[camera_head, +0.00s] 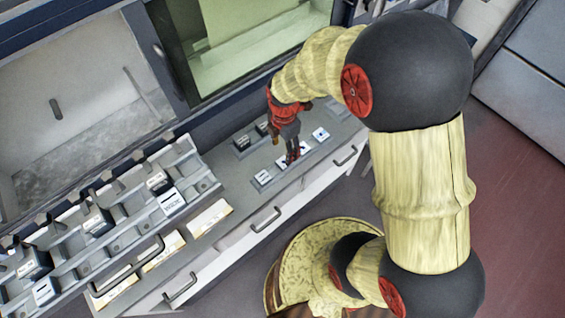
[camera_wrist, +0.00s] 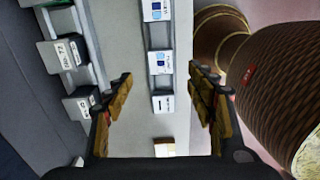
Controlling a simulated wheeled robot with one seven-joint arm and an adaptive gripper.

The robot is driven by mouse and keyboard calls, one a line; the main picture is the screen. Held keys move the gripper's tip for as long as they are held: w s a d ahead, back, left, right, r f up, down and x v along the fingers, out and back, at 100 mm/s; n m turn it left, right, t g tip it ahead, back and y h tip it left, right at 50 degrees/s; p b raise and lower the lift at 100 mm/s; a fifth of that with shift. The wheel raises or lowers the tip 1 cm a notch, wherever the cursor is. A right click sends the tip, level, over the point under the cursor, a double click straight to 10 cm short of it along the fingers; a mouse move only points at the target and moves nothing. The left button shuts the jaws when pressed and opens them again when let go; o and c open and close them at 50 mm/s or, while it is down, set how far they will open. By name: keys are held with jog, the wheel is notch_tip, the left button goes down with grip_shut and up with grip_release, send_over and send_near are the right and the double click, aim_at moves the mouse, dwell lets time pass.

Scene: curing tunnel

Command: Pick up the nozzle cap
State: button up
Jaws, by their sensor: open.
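My gripper (camera_wrist: 160,80) is open, with a finger on either side of the wrist view and nothing between the tips touching them. In the head view my gripper (camera_head: 292,156) points down over a row of small white-labelled pieces on the grey counter. I cannot tell for certain which thing is the nozzle cap. In the wrist view, a labelled piece with a blue mark (camera_wrist: 161,63) lies between the fingertips in the picture. Another white-labelled piece (camera_wrist: 163,104) lies below it, and a blue-marked one (camera_wrist: 156,10) above it. My gripper hides part of the row in the head view.
Dark blocks with white labels (camera_wrist: 64,53) stand left of the row in the wrist view. A stepped grey rack (camera_head: 135,200) with several boxes is at the left in the head view. Drawers with handles (camera_head: 266,220) front the counter. A glazed opening (camera_head: 250,45) stands behind.

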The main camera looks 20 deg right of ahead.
aim_at(284, 162)
jog(key=shift+f, duration=0.45)
notch_tip(284, 162, down, 7)
jog(key=shift+r+b, duration=0.1)
jog(key=shift+b, duration=0.25)
jog(key=shift+c, duration=1.1)
jog(key=c, duration=1)
jog(key=shift+r, duration=0.1)
jog(key=shift+c, duration=0.2)
